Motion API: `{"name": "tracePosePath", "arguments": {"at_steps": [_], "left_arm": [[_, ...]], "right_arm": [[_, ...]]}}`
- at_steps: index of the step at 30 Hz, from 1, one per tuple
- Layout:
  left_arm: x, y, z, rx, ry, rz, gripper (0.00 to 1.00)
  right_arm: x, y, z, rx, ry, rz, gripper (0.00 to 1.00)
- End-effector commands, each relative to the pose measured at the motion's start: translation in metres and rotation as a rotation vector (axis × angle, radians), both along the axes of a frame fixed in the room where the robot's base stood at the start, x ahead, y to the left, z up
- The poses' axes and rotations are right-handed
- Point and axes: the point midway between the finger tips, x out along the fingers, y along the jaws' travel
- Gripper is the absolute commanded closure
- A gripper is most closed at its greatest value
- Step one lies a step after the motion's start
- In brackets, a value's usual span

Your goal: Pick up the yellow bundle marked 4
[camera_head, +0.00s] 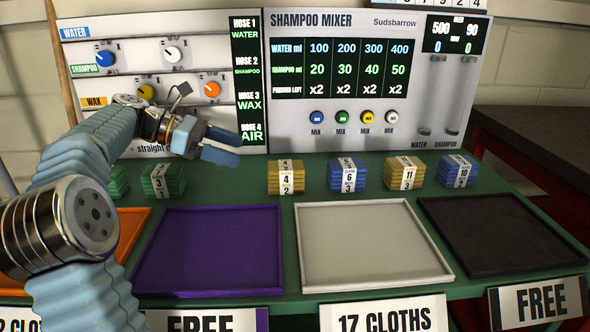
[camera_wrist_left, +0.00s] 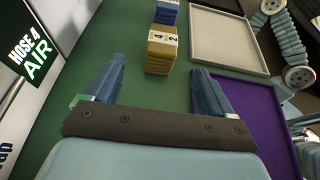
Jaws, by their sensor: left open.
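The yellow bundle marked 4 (camera_head: 273,184) stands on the green counter behind the gap between the purple and white trays. It also shows in the left wrist view (camera_wrist_left: 158,62), ahead of the fingers and centred between them. It has a white band with a 4 and a smaller 2 below. My right gripper is not seen.
A blue bundle marked 6 (camera_head: 348,180) stands to the right, then a yellow one marked 11 (camera_head: 404,180) and a blue one marked 10 (camera_head: 456,177). Green bundles (camera_head: 163,188) stand to the left. Purple (camera_head: 212,290), white (camera_head: 377,287) and black (camera_head: 520,262) trays lie in front.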

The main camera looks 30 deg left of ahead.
Motion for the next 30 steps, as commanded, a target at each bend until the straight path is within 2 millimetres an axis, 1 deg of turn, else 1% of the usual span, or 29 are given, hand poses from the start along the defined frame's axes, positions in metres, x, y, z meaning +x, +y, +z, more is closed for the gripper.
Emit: {"name": "tracePosePath", "arguments": {"at_steps": [3,7,9,14,21,25,30], "left_arm": [[0.012,-0.021,-0.011,-0.001,0.000,-0.005,0.15],[0.025,-0.042,-0.021,-0.002,0.001,-0.005,0.15],[0.030,-0.049,-0.025,-0.001,0.000,-0.003,0.15],[0.036,-0.059,-0.029,-0.001,0.001,-0.003,0.15],[0.053,-0.088,-0.044,0.000,0.001,-0.004,0.15],[0.058,-0.097,-0.048,0.000,0.000,-0.002,0.15],[0.059,-0.097,-0.048,0.001,0.000,-0.001,0.15]], "right_arm": [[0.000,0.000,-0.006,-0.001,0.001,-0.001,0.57],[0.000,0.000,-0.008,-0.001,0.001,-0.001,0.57],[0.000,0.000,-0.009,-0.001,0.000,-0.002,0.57],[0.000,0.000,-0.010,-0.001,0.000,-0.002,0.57],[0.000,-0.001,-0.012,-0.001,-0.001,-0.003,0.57],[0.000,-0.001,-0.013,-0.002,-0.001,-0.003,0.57],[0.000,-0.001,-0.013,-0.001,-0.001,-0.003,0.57]]}}
